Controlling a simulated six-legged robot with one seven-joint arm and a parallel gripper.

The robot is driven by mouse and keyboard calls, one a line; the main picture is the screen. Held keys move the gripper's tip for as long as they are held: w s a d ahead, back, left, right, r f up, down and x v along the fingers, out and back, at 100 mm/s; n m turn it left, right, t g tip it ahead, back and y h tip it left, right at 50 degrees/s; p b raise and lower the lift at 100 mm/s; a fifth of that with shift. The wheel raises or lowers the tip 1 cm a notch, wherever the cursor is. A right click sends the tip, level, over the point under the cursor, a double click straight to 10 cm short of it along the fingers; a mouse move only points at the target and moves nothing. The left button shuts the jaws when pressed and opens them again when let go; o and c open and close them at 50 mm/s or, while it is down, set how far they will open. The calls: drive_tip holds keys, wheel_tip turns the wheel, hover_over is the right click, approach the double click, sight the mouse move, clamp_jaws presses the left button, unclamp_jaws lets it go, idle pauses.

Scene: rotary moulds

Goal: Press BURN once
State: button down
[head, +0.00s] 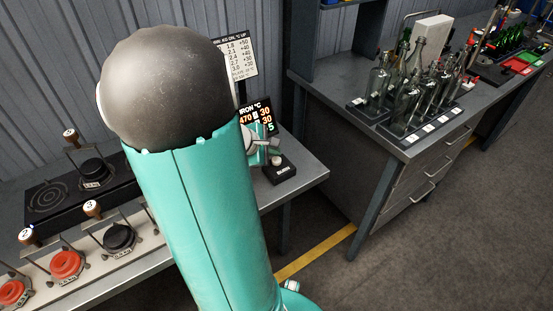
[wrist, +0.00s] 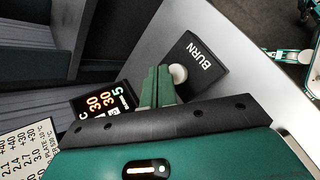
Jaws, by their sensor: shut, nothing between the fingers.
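The BURN box (wrist: 200,62) is a small black block with white lettering, on the grey bench top. A pale round button (wrist: 178,74) sits on it, beside my fingertips in the wrist view. My gripper (wrist: 159,72) is shut and empty, its green fingers together just left of the button. I cannot tell whether they touch it. In the head view the BURN box (head: 281,171) stands near the bench's right end, with my gripper (head: 272,146) close above it. My arm hides part of the bench there.
A lit display (wrist: 103,100) stands beside the box, with a printed chart (wrist: 28,150) near it. Glass bottles (head: 410,95) stand on another bench at right, across a floor gap.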

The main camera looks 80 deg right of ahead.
sight(273, 161)
drive_tip(key=shift+f, duration=0.1)
idle(0.7)
drive_tip(key=shift+f, duration=0.3)
drive_tip(key=shift+f, duration=0.45)
idle(0.6)
idle(0.4)
drive_tip(key=shift+r, duration=0.85)
drive_tip(key=shift+r, duration=0.1)
drive_tip(key=shift+r, duration=2.45)
